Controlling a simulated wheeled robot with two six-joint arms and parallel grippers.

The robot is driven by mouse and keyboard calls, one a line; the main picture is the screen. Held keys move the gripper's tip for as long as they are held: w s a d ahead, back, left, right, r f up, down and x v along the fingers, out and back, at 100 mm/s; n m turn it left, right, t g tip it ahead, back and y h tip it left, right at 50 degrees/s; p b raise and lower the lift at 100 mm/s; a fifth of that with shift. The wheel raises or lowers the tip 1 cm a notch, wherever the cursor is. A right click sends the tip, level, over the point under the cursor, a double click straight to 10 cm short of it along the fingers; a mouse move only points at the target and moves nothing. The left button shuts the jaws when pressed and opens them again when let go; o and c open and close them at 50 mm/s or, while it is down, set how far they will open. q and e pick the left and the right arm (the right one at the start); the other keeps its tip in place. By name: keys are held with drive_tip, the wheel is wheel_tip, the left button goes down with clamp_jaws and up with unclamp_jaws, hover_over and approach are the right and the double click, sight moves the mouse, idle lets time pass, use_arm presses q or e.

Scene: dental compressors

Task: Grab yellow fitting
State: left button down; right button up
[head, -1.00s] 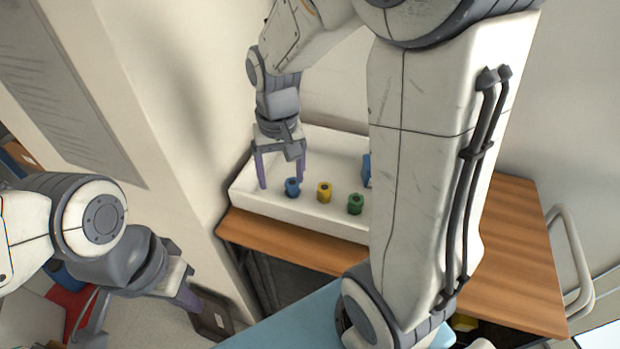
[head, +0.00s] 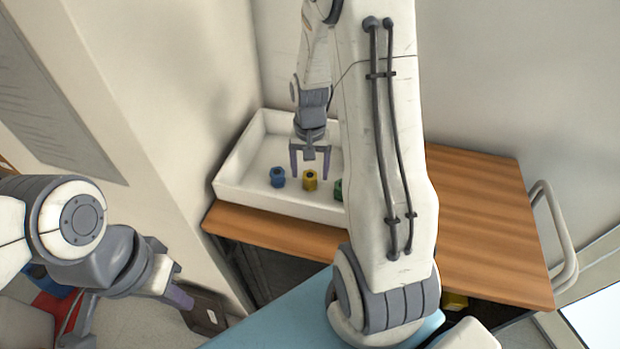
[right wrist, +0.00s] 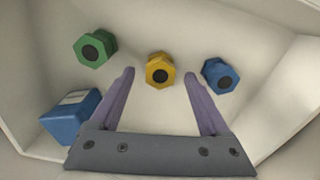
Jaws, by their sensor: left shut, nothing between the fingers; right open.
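The yellow fitting (head: 310,180) stands in the white tray between a blue and a green fitting. It also shows in the right wrist view (right wrist: 160,70), just ahead of and between the two purple fingers. My right gripper (head: 309,172) is open and empty, above the tray near the yellow fitting; its fingertips also show in the right wrist view (right wrist: 158,76). I cannot tell the exact height of the fingers over the fitting. My left gripper (head: 180,298) is at the lower left, away from the tray, shut with nothing seen in it.
The blue fitting (right wrist: 220,75) and green fitting (right wrist: 95,48) flank the yellow one. A blue box (right wrist: 70,118) lies in the tray. The white tray (head: 240,192) has raised walls and sits on a wooden table (head: 480,220), against the wall. My right arm hides part of the tray.

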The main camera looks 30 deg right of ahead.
sight(310, 175)
drive_tip(key=shift+f, duration=1.5)
clamp_jaws()
drive_tip(key=shift+r, duration=0.1)
